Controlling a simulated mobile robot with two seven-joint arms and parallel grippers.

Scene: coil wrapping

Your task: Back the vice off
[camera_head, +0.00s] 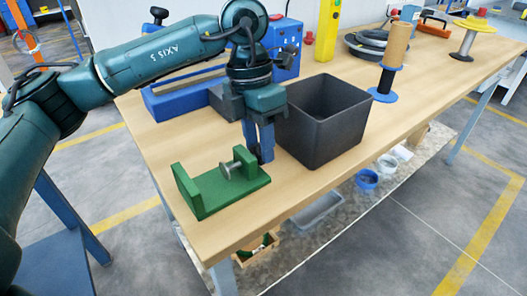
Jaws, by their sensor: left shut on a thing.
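The green vice (217,190) stands near the front edge of the wooden table. It has a tall left plate, a flat base and a smaller right upright with a silver screw (226,170) sticking out toward the left plate. There is a gap between the screw's end and the left plate. My left gripper (261,156) points down at the right end of the vice, just behind the right upright. Its blue fingers are shut on the vice handle, which is mostly hidden by the fingers. My right gripper is not in view.
A dark open bin (338,128) stands close to the right of my left gripper. A blue machine (284,48) is behind my arm. A spool post (393,55) and coiled cable (367,42) are farther right. The table's front left edge lies close to the vice.

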